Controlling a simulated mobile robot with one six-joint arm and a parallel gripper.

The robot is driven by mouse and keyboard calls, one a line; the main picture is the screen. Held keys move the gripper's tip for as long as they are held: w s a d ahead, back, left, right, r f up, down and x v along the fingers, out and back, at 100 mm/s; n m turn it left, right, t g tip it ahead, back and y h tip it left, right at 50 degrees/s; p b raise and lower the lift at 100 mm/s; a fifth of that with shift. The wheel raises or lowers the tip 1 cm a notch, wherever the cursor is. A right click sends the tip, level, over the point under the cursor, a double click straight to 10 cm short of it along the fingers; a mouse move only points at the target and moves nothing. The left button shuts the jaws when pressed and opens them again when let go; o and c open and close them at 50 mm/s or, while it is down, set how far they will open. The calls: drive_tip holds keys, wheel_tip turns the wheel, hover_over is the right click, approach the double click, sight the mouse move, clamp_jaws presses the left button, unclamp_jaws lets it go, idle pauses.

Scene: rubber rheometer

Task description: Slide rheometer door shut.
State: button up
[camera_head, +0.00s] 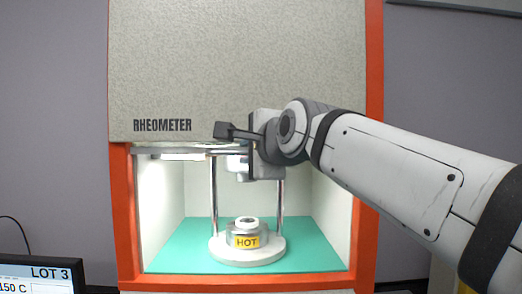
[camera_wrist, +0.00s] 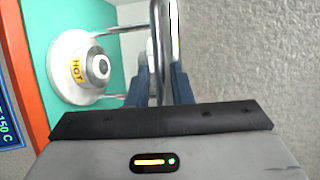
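The rheometer door (camera_head: 235,70) is a grey speckled panel with RHEOMETER printed near its lower edge. It stands raised, and the chamber below it is open. In the wrist view the door (camera_wrist: 250,50) fills the right side. A chrome bar handle (camera_head: 180,153) runs along the door's bottom edge; in the wrist view this handle (camera_wrist: 161,50) passes between the two blue fingers of my gripper (camera_wrist: 160,88). Whether the fingers press on the bar is not clear. In the head view my gripper (camera_head: 240,160) is at the door's lower edge, its fingers mostly hidden.
Inside the lit chamber a round platen (camera_head: 248,250) with a yellow HOT label stands on a teal floor (camera_head: 170,262), between chrome posts (camera_head: 213,195). The orange frame (camera_head: 125,215) borders the opening. A LOT 3 display (camera_head: 38,280) is at the lower left.

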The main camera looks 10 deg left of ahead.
clamp_jaws()
drive_tip(key=shift+f, duration=0.15)
wheel_tip(320, 180, down, 30)
drive_tip(key=b, duration=2.2)
unclamp_jaws()
drive_tip(key=shift+r, duration=0.2)
drive_tip(key=shift+r, duration=0.15)
